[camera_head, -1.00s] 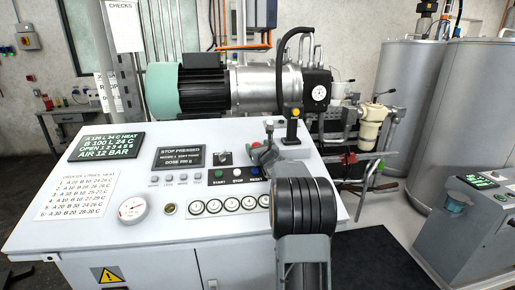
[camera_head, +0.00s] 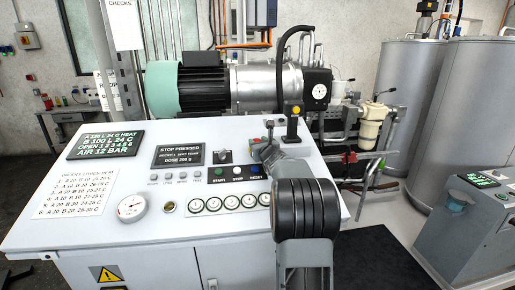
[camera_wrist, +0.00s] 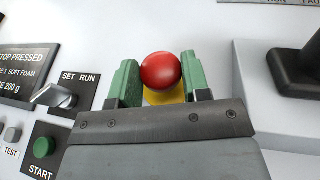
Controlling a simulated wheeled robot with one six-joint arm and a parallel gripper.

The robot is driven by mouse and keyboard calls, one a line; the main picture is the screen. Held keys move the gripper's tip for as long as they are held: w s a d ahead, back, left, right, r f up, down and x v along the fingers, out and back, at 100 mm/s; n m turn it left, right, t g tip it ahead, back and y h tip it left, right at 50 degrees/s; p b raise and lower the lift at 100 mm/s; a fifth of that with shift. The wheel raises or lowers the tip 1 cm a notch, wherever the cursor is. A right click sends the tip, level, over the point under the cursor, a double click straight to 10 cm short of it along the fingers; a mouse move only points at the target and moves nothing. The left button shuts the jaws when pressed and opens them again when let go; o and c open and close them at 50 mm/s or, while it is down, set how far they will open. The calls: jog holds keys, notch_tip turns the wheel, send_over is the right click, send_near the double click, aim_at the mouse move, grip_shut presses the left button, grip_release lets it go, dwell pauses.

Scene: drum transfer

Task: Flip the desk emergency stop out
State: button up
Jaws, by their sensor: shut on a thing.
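The desk emergency stop is a red mushroom button (camera_wrist: 160,70) on a yellow base (camera_wrist: 165,96), seen in the wrist view. My gripper (camera_wrist: 160,80) has a green finger on each side of the red head and is shut on it. In the head view my gripper (camera_head: 265,146) reaches down to the sloping desk (camera_head: 130,240), and the button is mostly hidden there. The desk display (camera_head: 179,155) reads STOP PRESSED.
A SET RUN switch (camera_wrist: 64,96) and a green START button (camera_wrist: 43,147) sit left of the gripper in the wrist view. A dark post (camera_head: 292,125) stands close behind it. A motor and pump (camera_head: 265,88) lie behind the desk.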

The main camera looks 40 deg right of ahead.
jog(key=o, duration=1.1)
jog(key=shift+s+a+r, duration=0.1)
jog(key=shift+r, duration=0.2)
jog(key=shift+o, duration=0.9)
jog(key=shift+f, duration=0.1)
jog(key=b+v, duration=0.3)
jog(key=v, duration=1)
jog(key=shift+s, duration=0.4)
